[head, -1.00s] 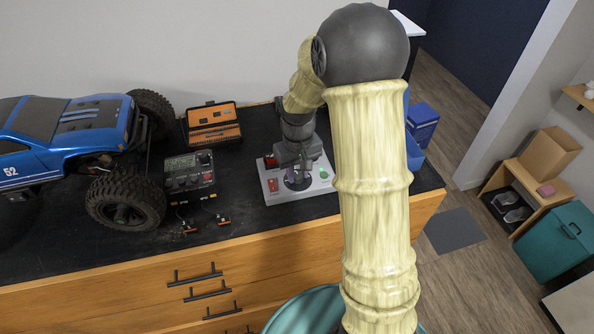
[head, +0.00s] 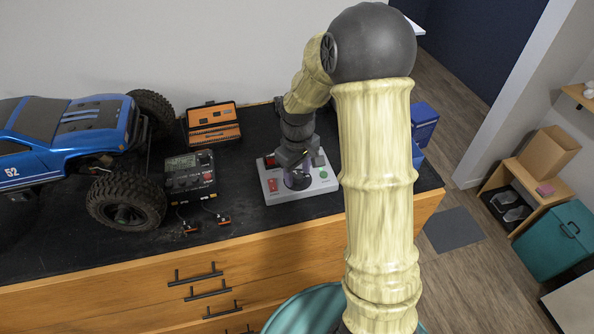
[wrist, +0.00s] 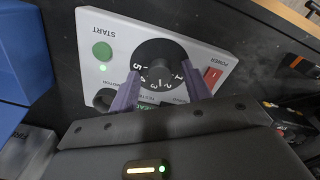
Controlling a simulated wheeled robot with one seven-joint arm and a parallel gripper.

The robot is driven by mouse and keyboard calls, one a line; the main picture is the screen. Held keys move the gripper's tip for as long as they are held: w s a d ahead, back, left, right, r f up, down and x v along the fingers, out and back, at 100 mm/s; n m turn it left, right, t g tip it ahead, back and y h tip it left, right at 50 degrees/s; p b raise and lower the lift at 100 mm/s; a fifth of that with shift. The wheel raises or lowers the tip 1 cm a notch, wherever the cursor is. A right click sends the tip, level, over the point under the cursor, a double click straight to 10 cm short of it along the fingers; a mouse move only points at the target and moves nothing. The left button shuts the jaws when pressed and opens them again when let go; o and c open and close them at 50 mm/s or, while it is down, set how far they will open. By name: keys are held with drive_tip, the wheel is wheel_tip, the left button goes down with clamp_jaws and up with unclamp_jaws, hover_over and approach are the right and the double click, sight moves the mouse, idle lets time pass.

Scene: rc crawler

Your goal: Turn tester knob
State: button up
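The tester (head: 318,184) is a light grey box on the dark countertop, with a round black knob. In the wrist view, the black knob (wrist: 157,76) has white numbers around it and shows between the two purple fingers of my gripper (wrist: 160,80). The fingers are apart, one on each side of the knob. I cannot tell whether they press on it. In the head view my gripper (head: 298,178) is down over the tester and hides part of the knob. A green START button (wrist: 102,51) and a red POWER switch (wrist: 212,75) flank the knob; a small green light shows by START.
A black meter (head: 190,176) with small orange-tipped leads stands left of the tester. A blue toy truck (head: 70,135) and an open orange case (head: 213,123) stand further left and back. The counter's front edge is close to the tester.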

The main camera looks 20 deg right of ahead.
sight(298, 175)
wheel_tip(298, 175, up, 17)
drive_tip(key=b, duration=0.2)
drive_tip(key=shift+r, duration=0.2)
idle(0.4)
idle(0.3)
drive_tip(key=s+f+m+t, duration=0.2)
drive_tip(key=s+f+m, duration=0.4)
drive_tip(key=s+f, duration=0.8)
drive_tip(key=shift+s+t, duration=0.3)
drive_tip(key=shift+s, duration=0.15)
drive_tip(key=shift+w, duration=0.1)
idle(0.4)
drive_tip(key=shift+c, duration=0.5)
